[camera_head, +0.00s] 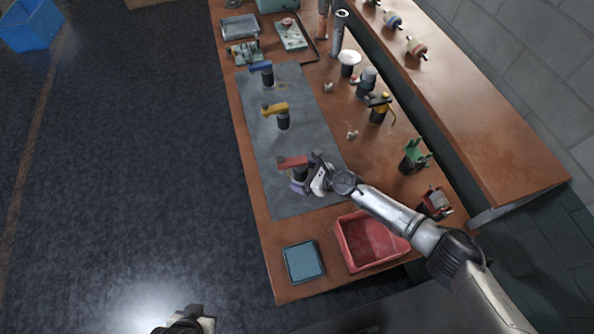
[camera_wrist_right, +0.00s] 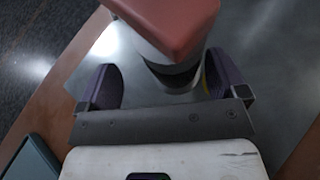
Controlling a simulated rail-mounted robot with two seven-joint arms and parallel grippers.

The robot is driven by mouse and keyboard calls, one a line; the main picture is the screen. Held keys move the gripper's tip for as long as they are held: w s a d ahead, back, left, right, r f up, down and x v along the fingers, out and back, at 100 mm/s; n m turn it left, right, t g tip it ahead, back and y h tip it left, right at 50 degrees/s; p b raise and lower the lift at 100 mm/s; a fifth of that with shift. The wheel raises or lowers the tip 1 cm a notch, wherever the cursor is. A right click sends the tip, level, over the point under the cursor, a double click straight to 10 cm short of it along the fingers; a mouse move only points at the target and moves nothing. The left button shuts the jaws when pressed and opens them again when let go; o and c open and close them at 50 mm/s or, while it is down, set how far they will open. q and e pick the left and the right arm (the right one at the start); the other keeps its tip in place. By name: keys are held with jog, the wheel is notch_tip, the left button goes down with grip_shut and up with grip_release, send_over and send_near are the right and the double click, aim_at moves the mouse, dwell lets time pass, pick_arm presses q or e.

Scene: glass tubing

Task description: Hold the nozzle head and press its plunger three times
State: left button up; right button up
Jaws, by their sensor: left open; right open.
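Three nozzle heads stand in a row on a grey mat (camera_head: 311,140): blue (camera_head: 261,67), yellow (camera_head: 274,109) and red (camera_head: 291,162), each on a dark body. My right gripper (camera_head: 304,182) is open at the red one. In the right wrist view, the red head (camera_wrist_right: 172,25) shows above a white and black body (camera_wrist_right: 178,77), which stands between the two purple fingers of my right gripper (camera_wrist_right: 165,82). A gap shows at the left finger; contact at the right finger is unclear. My left gripper (camera_head: 190,322) is open at the bottom edge, away from the table.
A red bin (camera_head: 345,246) and a blue tray (camera_head: 303,262) sit at the table's near end. Several tools, including a green holder (camera_head: 413,158) and a yellow-black tool (camera_head: 379,108), stand along the right side. A raised shelf (camera_head: 480,130) runs beyond them.

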aim_at(303, 176)
jog(key=shift+b+x, duration=0.75)
jog(key=shift+x, duration=0.6)
jog(key=shift+w+a+f, duration=0.1)
jog(key=shift+c, duration=0.4)
